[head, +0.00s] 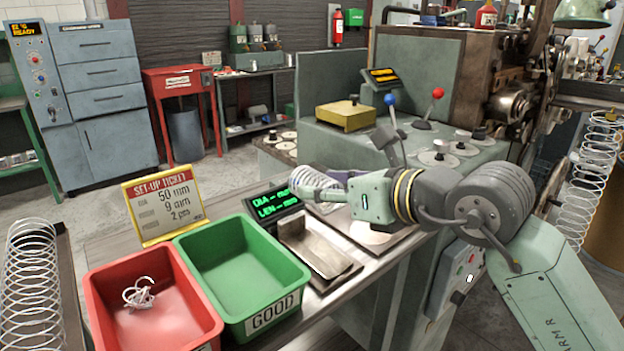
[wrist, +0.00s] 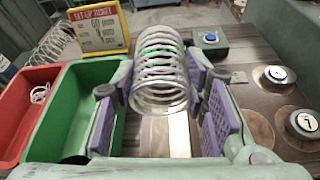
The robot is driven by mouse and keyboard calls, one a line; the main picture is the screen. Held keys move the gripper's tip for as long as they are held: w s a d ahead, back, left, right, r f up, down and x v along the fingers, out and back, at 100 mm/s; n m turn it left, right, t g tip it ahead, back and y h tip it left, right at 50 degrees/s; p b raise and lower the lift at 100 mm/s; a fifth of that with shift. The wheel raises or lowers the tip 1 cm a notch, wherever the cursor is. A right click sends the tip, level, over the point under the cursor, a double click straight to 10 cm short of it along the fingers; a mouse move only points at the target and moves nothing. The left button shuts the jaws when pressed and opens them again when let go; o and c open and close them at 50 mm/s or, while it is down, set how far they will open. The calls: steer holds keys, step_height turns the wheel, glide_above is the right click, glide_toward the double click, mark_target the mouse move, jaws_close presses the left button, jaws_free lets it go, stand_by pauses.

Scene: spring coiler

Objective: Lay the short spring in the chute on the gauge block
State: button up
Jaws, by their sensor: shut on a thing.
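A short pale wire spring (head: 314,180) is between the jaws of my gripper (head: 338,190). The wrist view shows the spring (wrist: 160,62) large, its coils between the purple pads of my gripper (wrist: 162,92), which is shut on it. The metal chute (head: 318,248) lies on the bench in front of the gauge display (head: 274,203), which shows green "DIA" and "LEN" lines with dashes. The spring is held above the far end of the chute, apart from it. In the wrist view, part of the chute (wrist: 180,135) shows below the spring.
A green bin (head: 298,282) marked GOOD stands left of the chute. A red bin (head: 100,282) left of that holds tangled white wire. A yellow set-up ticket (head: 164,203) stands behind the bins. The wrist view shows round discs with knobs (wrist: 279,75) at right.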

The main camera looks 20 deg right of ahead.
steer(key=shift+s+d+f+b, duration=0.1)
steer(key=shift+s+f+b, duration=0.2)
steer(key=shift+f, duration=0.35)
step_height(320, 180, down, 7)
steer(key=b, duration=0.3)
steer(key=shift+w, duration=0.15)
steer(key=shift+f+b, duration=0.65)
steer(key=shift+b, duration=0.3)
steer(key=o, duration=1.2)
steer(key=shift+o, duration=0.2)
